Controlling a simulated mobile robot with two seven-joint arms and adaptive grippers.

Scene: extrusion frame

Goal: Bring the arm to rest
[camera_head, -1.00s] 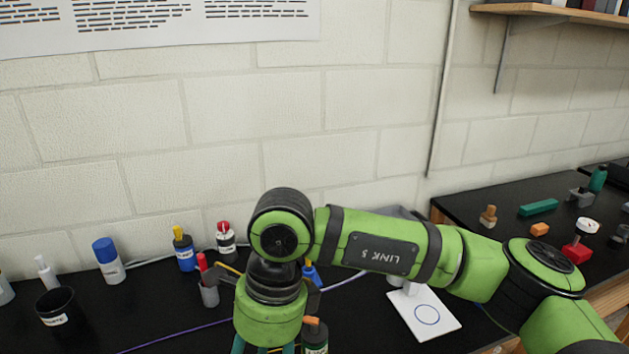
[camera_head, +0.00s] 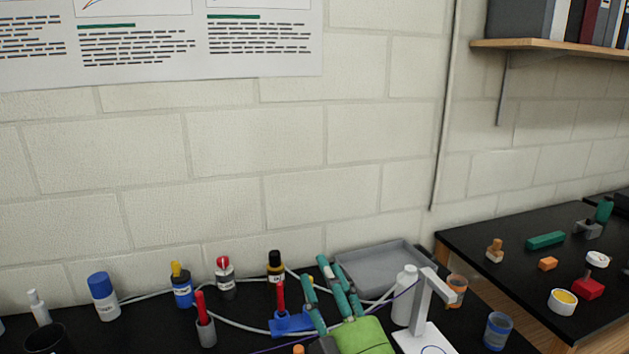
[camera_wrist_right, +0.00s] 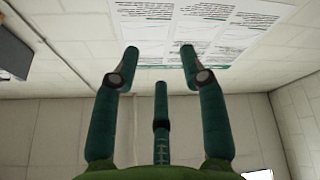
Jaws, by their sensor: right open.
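My right gripper (camera_head: 325,285) shows at the lower middle of the head view, with its green body cut by the bottom edge and its teal fingers pointing up. In the right wrist view the same gripper (camera_wrist_right: 157,62) has its fingers spread, with nothing between them. They point up toward the wall and its printed poster. The rest of the right arm is out of the head view. My left gripper is in neither view.
A blue holder (camera_head: 291,324) with a red-handled tool stands just left of the gripper. A grey tray (camera_head: 385,268), a white bottle (camera_head: 404,296) and a white stand (camera_head: 421,330) are to its right. Several bottles stand at left.

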